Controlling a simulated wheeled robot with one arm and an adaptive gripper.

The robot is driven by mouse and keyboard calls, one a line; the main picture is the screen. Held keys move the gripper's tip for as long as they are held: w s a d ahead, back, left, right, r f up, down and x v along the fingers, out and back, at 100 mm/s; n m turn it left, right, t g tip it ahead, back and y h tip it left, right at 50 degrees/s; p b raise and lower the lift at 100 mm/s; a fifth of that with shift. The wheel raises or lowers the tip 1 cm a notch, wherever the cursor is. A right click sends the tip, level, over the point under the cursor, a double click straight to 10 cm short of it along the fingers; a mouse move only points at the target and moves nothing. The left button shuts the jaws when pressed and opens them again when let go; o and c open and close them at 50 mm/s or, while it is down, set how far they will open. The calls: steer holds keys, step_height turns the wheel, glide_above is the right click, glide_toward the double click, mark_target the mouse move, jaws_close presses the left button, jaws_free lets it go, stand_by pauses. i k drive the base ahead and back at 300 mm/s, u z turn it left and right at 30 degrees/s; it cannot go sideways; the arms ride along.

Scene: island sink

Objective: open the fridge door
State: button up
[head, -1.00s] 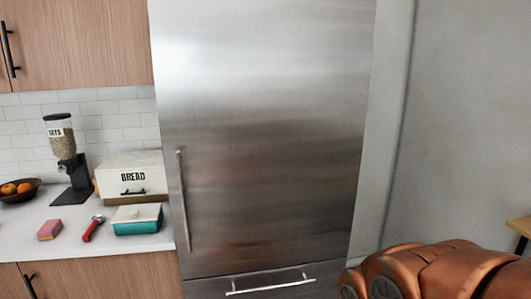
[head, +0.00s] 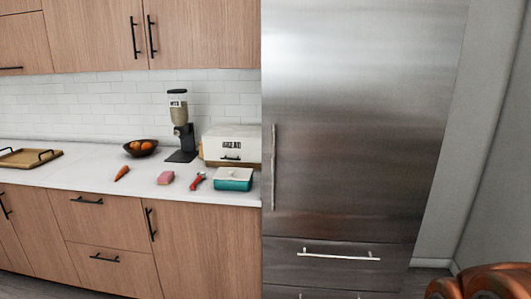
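The fridge (head: 355,120) is a tall stainless steel unit right of the middle in the head view. Its large upper door looks shut. A long vertical handle (head: 273,168) runs along the door's left edge. Below the door is a drawer front with a horizontal handle (head: 339,255), also shut. A copper-coloured part of my arm shows at the bottom right corner, right of the fridge and apart from its handle in the picture. My gripper's fingers are not in view.
A white counter (head: 60,176) over wooden cabinets runs left of the fridge. A grey wall (head: 505,170) is at the right.

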mark_target(357, 95)
steer(key=u, duration=0.05)
steer(key=i, duration=0.45)
steer(key=u, duration=1.25)
